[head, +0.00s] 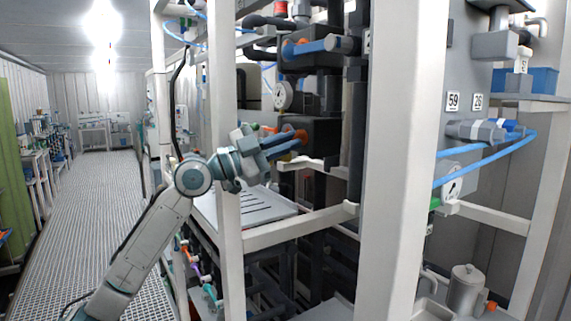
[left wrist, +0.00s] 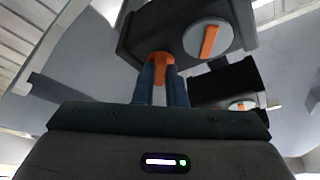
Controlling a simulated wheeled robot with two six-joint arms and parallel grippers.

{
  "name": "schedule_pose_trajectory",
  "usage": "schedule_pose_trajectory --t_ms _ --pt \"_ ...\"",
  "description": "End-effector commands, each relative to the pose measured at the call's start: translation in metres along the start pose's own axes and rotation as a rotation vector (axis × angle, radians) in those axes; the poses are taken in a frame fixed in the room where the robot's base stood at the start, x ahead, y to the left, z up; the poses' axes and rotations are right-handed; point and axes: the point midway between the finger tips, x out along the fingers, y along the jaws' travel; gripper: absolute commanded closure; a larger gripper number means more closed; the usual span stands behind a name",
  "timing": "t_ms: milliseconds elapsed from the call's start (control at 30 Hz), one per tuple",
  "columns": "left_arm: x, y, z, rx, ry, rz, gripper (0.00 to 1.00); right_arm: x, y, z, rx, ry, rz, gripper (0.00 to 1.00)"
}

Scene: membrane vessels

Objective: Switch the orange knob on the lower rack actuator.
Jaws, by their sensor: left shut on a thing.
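The lower rack actuator (head: 318,130) is a dark box on the rack, right of my left gripper in the head view. Its orange knob (head: 300,134) is at its left side, by my left gripper (head: 285,144). In the left wrist view the two dark blue fingers (left wrist: 162,88) are shut on the orange knob (left wrist: 161,64), which shows between their tips. The actuator's dark body (left wrist: 150,32) is above, with a round grey dial and an orange bar (left wrist: 209,41) on it. My right gripper is not in view.
A second dark actuator (head: 318,62) with an orange part and blue-grey handle is higher on the rack. White rack posts (head: 398,160) stand close on both sides of the work. A grey tray (head: 255,204) lies below the gripper. The grated aisle (head: 95,200) at left is clear.

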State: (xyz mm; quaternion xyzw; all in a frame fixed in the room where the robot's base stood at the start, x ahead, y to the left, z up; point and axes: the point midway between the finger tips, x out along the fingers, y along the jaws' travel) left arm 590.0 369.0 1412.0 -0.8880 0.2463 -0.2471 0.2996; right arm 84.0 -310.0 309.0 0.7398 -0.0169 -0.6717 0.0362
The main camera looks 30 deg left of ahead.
Motion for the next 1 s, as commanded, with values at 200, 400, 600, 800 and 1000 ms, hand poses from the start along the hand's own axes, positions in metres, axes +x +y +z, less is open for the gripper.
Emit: schedule_pose_trajectory --t_ms 200,400,600,800,1000 --pt "-0.001 -0.002 0.002 0.191 0.002 0.076 1.00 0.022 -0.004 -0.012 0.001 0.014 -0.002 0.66" --pt "0.000 -0.005 -0.001 0.366 0.001 0.149 1.00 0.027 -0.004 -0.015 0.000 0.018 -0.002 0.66" --pt "0.001 -0.008 -0.002 0.529 -0.001 0.217 1.00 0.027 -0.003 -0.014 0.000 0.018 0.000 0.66" --pt "0.002 -0.010 -0.003 0.661 -0.001 0.271 1.00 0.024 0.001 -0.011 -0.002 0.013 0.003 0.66" --pt "0.002 -0.011 -0.003 0.750 -0.003 0.306 1.00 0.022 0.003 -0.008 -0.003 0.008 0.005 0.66"
